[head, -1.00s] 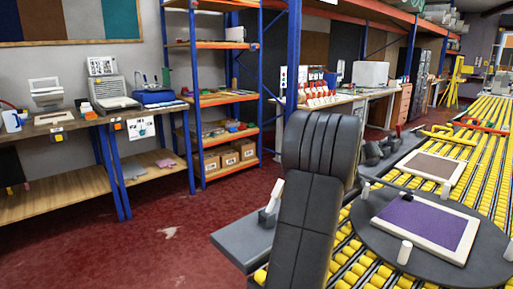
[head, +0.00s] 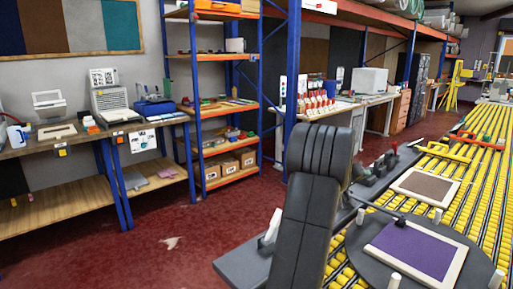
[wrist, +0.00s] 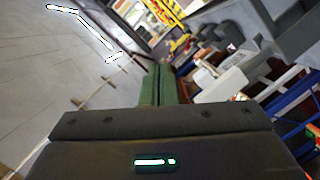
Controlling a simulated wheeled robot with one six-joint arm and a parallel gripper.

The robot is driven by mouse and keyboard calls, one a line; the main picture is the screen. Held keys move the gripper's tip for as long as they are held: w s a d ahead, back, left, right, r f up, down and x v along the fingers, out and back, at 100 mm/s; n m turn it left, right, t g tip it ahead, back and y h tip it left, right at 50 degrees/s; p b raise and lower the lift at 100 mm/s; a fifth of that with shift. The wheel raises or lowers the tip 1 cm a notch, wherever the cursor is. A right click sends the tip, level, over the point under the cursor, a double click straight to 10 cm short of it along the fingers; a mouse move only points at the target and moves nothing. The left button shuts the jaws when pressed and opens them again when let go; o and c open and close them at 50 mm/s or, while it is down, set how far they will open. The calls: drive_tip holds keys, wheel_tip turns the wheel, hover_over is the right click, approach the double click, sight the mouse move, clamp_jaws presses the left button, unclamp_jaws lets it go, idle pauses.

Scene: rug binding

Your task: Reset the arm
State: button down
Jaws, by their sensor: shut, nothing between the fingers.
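My gripper (wrist: 158,85) shows in the wrist view as two green fingers side by side, shut with nothing between them. Beyond them is a steeply tilted view of the room, with a pale surface at the left and racking at the right. In the head view my dark arm rises in front of the roller table, and the gripper cannot be made out there. No object is in my hold.
A purple rug sample in a pale frame (head: 415,250) lies on a dark round plate on the yellow roller table (head: 481,160). A brown framed sample (head: 425,187) lies behind. Blue-orange shelving (head: 222,103) and a bench (head: 30,148) stand left. Red floor (head: 165,215) is open between.

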drive_tip(key=w+a+r+n+p, duration=0.1)
drive_tip(key=p, duration=0.5)
drive_tip(key=shift+w+a+r+h, duration=0.1)
drive_tip(key=shift+w+h, duration=0.1)
drive_tip(key=shift+h, duration=0.1)
drive_tip(key=shift+w+a+n+p, duration=0.1)
drive_tip(key=shift+n+p, duration=0.2)
drive_tip(key=shift+p, duration=0.25)
